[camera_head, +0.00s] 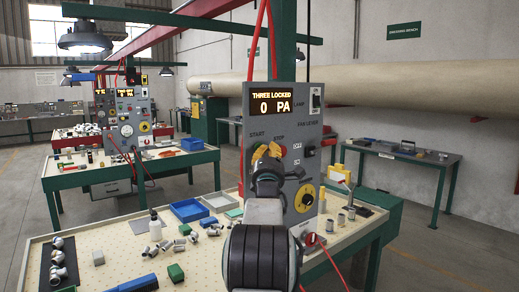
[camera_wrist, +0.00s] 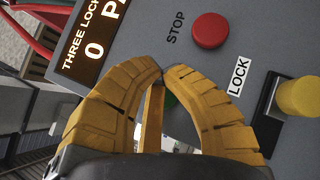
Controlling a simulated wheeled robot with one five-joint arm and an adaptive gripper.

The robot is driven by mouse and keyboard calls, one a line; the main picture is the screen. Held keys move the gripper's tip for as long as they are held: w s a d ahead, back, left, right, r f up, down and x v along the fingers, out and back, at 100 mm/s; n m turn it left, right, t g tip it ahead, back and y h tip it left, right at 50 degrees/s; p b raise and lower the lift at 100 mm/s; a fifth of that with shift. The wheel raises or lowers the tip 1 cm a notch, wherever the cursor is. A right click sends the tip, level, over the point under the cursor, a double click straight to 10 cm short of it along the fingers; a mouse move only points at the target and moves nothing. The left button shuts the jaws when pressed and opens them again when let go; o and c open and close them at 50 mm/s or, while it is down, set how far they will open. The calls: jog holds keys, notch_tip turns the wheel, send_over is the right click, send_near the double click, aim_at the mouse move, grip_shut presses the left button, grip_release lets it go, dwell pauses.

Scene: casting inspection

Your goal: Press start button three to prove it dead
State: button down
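The grey control panel (camera_head: 293,185) stands on the near bench, with its lit display (camera_head: 271,104) reading THREE LOCKED, 0 PA. A yellow piece (camera_wrist: 300,96) sits by the LOCK label.
The panel also carries a yellow dial (camera_head: 305,198) and a switch (camera_head: 316,97). A red cable (camera_head: 272,45) hangs beside the panel.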

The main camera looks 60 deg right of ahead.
jog(key=shift+w+d+f+b, duration=0.15)
jog(key=shift+w+b, duration=0.1)
jog(key=shift+b, duration=0.65)
jog(key=shift+w+d+b, duration=0.2)
jog(key=shift+w+b, duration=0.35)
jog(key=shift+b, duration=0.5)
dwell(0.6)
jog(key=shift+s+a+b, duration=0.1)
jog(key=shift+s+b, duration=0.2)
jog(key=shift+b, duration=0.4)
jog(key=shift+s+a+b, duration=0.15)
jog(key=shift+b, duration=0.3)
jog(key=shift+s+a+b, duration=0.1)
jog(key=shift+s+b, duration=0.15)
jog(key=shift+b, duration=0.2)
dwell(0.8)
